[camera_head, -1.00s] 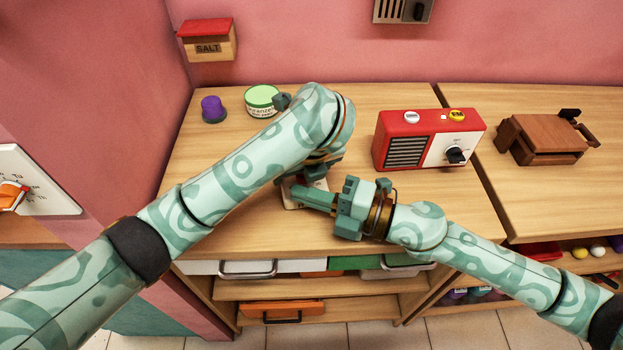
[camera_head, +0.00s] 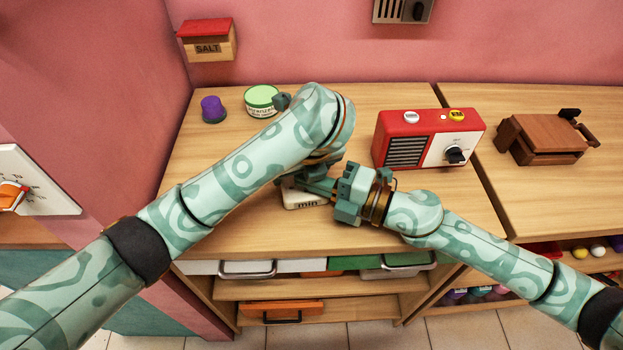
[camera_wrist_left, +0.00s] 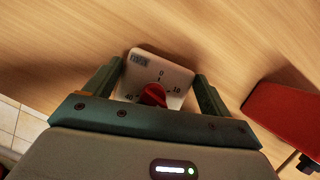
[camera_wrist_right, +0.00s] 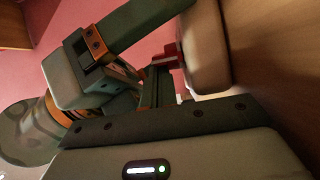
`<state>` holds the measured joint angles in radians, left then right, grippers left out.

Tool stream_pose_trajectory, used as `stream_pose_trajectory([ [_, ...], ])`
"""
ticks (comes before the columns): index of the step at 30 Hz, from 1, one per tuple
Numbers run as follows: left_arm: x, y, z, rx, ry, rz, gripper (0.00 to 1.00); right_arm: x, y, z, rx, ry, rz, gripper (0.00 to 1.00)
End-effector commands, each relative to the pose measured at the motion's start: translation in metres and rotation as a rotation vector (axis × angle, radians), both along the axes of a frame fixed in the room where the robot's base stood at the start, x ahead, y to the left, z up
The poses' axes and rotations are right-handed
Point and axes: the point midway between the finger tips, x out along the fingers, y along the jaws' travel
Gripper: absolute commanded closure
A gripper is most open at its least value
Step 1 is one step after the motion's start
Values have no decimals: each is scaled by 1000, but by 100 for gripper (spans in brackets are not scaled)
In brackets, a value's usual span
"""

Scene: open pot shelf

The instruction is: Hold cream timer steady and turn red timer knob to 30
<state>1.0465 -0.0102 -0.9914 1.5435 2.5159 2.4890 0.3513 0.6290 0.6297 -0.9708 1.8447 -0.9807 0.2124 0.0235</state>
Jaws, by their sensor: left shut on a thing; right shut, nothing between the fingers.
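The cream timer (camera_head: 304,199) stands on the wooden counter, partly hidden under my left arm; "min" shows on it. In the left wrist view the cream timer (camera_wrist_left: 172,70) has a red knob (camera_wrist_left: 153,95) and dial marks including 0, 10 and 40; the knob's exact setting is unclear. My left gripper (camera_wrist_left: 162,75) is shut on the timer, one finger on each side. My right gripper (camera_head: 312,184) is shut and empty, its fingers reaching the timer from the right. In the right wrist view its fingers (camera_wrist_right: 155,85) are close to the red knob (camera_wrist_right: 167,58); contact is unclear.
A red radio-like box (camera_head: 396,128) stands right of the grippers. A green-lidded tin (camera_head: 262,98) and a purple-topped item (camera_head: 212,108) sit at back left. A brown wooden box (camera_head: 540,141) is farther right. The counter front is clear.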

Motion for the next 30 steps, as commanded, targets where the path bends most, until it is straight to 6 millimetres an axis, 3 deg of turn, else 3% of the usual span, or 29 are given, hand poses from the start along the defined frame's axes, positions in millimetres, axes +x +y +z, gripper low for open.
stream_pose_trajectory([
  [11,0,0,0,0,0,0,47,3,3,1,4,-2,-130,100],
  [30,0,0,-1,1,2,1,48,0,18,0,8,8,-725,100],
])
